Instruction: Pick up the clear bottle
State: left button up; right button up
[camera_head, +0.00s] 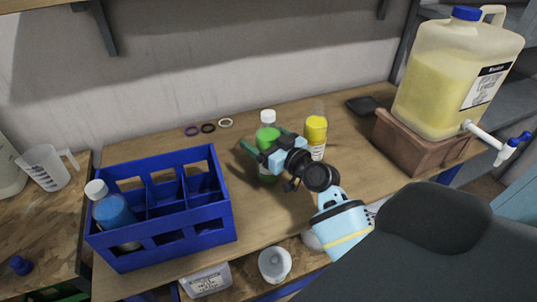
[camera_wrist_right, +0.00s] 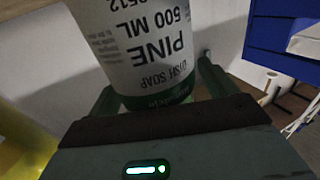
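A bottle with a white cap and green contents (camera_head: 267,136) stands upright on the wooden bench in the head view. In the right wrist view its white label (camera_wrist_right: 150,50) reads PINE 500 ML, dish soap, upside down. My right gripper (camera_head: 264,143) reaches in from the front right, with a finger on either side of this bottle. In the wrist view the gripper (camera_wrist_right: 158,90) is open, its green fingers spread beside the bottle. Whether either finger touches it is hard to tell. My left gripper is not in view.
A yellow bottle (camera_head: 316,130) stands close right of the green one. A blue divided crate (camera_head: 190,234) at left holds a blue bottle (camera_head: 112,212). Several small rings (camera_head: 208,128) lie behind. A large yellow jug (camera_head: 440,85) stands on a brown block (camera_head: 410,150) at right.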

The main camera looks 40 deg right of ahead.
aim_at(263, 125)
jog(key=shift+r, duration=0.1)
jog(key=c, duration=1.4)
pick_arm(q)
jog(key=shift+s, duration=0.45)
pick_arm(e)
notch_tip(263, 125, up, 4)
jog(key=shift+r+p, duration=0.1)
jog(key=shift+p, duration=0.25)
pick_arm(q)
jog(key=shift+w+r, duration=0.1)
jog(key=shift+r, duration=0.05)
pick_arm(e)
jog(key=s+a, duration=0.3)
jog(key=s, duration=0.4)
jog(key=s+a, duration=0.4)
jog(key=s, duration=0.3)
jog(key=shift+a+r, duration=0.15)
jog(key=shift+r, duration=0.25)
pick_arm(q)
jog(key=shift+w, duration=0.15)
pick_arm(e)
jog(key=shift+s+f, duration=0.1)
jog(key=shift+s, duration=0.1)
